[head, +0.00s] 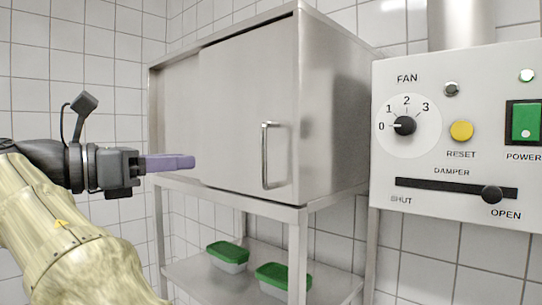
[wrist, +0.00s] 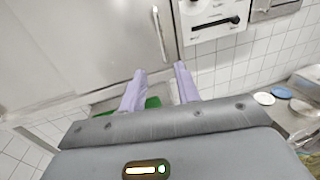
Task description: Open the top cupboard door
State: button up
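The handle (wrist: 160,33) lies ahead of the fingertips there, and the door (wrist: 90,40) fills the upper left.
A control panel (head: 450,225) with knob, buttons and slider stands right of the cupboard. Green-lidded tubs (head: 228,252) sit on the shelf (head: 190,270) below. The wrist view shows a counter with small dishes (wrist: 281,92) at right.

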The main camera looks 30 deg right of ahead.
jog(key=p, duration=0.3)
send_near(264, 180)
jog(key=w+d+r, duration=0.2)
jog(key=d+r, duration=0.3)
jog(key=d, duration=0.4)
jog(key=shift+w+d+f, duration=0.15)
jog(key=shift+d, duration=0.2)
jog(key=shift+w+d+f, duration=0.15)
jog(key=shift+d, duration=0.25)
jog(key=shift+c, duration=0.2)
